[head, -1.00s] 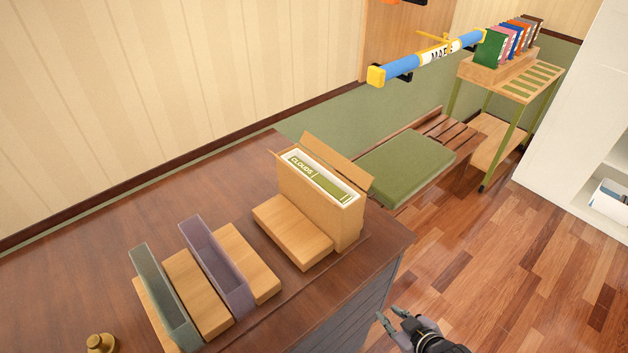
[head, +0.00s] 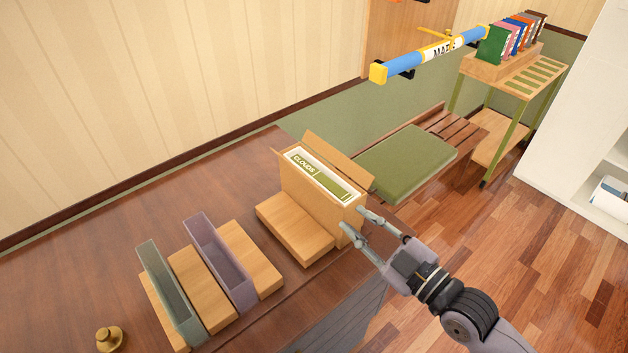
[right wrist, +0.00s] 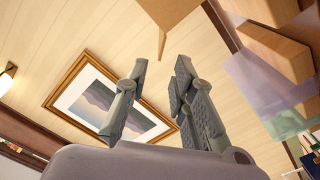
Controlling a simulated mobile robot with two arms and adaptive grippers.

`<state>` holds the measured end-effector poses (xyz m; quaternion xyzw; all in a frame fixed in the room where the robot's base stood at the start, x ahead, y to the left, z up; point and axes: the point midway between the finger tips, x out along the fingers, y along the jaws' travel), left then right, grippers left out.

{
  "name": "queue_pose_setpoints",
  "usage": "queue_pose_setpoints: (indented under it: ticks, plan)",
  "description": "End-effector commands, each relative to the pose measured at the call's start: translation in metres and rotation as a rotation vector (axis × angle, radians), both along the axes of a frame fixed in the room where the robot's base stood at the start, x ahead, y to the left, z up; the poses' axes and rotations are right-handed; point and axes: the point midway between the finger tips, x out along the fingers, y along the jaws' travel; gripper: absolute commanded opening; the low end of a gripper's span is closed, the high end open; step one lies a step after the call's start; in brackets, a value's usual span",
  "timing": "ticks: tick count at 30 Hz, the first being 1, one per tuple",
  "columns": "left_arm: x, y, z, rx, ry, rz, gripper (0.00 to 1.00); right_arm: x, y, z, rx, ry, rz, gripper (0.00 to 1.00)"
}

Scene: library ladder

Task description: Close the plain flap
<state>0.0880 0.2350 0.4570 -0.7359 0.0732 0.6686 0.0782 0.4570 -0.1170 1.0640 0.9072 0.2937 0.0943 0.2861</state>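An upright cardboard box (head: 318,200) stands on the brown desk (head: 235,182), its top open. A book marked CLOUDS (head: 322,174) is inside. A long flap (head: 340,160) stands up along the back edge, and a small flap (head: 278,154) sticks out at the left end. I cannot tell which is the plain flap. My right gripper (head: 351,218) is open and empty at the box's right end; contact is unclear. In the right wrist view its spread fingers (right wrist: 161,66) point towards the box (right wrist: 168,10) and a thin flap edge (right wrist: 162,42). My left gripper is not in view.
A wooden block (head: 295,228) sits against the box's front. A purple tray (head: 218,262) and a grey-green tray (head: 170,292) stand among wooden blocks at left, near a brass knob (head: 110,339). A bench with a green cushion (head: 405,165) lies behind.

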Motion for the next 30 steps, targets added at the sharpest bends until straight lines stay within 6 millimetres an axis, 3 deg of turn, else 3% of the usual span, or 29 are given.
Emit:
queue_pose_setpoints:
  ticks: [9, 16, 21, 30]
  plan:
    - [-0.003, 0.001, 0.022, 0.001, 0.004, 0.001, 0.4, 0.059, 0.042, 0.005, 0.004, 0.0, -0.001, 0.23]
    - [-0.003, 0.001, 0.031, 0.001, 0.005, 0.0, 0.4, 0.092, 0.067, 0.002, 0.0, 0.003, 0.0, 0.23]
    - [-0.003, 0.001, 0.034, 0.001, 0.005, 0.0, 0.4, 0.105, 0.076, 0.001, 0.0, 0.002, 0.0, 0.23]
    - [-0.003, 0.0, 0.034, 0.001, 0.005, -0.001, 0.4, 0.108, 0.079, 0.0, -0.001, 0.003, 0.0, 0.23]
